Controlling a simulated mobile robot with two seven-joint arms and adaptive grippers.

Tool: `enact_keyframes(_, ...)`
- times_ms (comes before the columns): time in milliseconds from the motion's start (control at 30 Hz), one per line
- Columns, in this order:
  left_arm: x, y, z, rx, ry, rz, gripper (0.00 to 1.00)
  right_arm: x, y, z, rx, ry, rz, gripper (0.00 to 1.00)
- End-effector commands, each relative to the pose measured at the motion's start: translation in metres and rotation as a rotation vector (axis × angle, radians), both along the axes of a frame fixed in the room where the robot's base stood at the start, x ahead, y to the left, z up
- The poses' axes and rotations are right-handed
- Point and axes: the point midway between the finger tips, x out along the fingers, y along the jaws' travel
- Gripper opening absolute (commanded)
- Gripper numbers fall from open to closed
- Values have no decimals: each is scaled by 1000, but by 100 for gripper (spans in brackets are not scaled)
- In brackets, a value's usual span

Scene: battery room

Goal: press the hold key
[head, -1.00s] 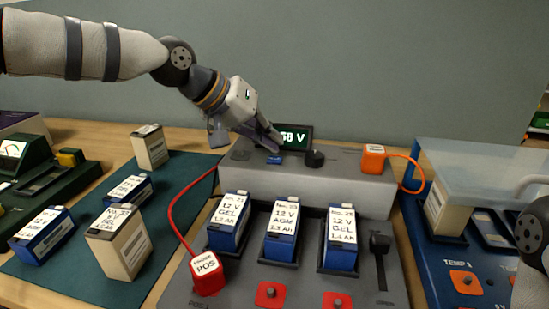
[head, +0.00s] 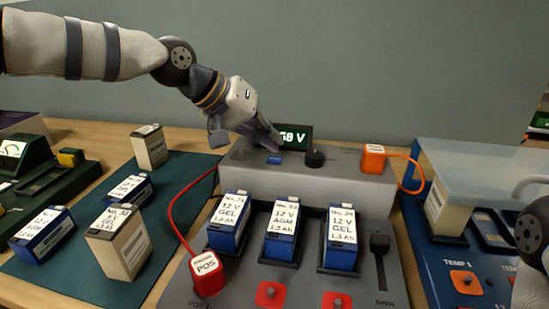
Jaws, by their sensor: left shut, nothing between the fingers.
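A small blue key (head: 274,160) sits on top of the grey meter box (head: 330,183); I take it for the hold key, but no label is readable. My left gripper (head: 272,143) is shut and empty, pointing down right, with its tips just above and behind the blue key in the picture. I cannot tell whether it touches anything. Behind it, the lit display (head: 296,136) shows "58 V", its left part hidden by the gripper. My right gripper is not in view; only part of that arm shows at the right edge.
A black knob (head: 314,158) stands right of the key. An orange plug (head: 373,158) and the red POS probe (head: 207,272) have cables. Several batteries, including a blue one (head: 282,232), stand in front. A clear cover (head: 490,165) is at right.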

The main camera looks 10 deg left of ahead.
Motion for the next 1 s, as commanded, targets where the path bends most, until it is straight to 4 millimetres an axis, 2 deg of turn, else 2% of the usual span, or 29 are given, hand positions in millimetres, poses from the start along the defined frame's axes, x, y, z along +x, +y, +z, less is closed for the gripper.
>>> enact_keyframes(1000, 0, 0, -13, 0, 1, 0, 0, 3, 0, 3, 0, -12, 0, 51)
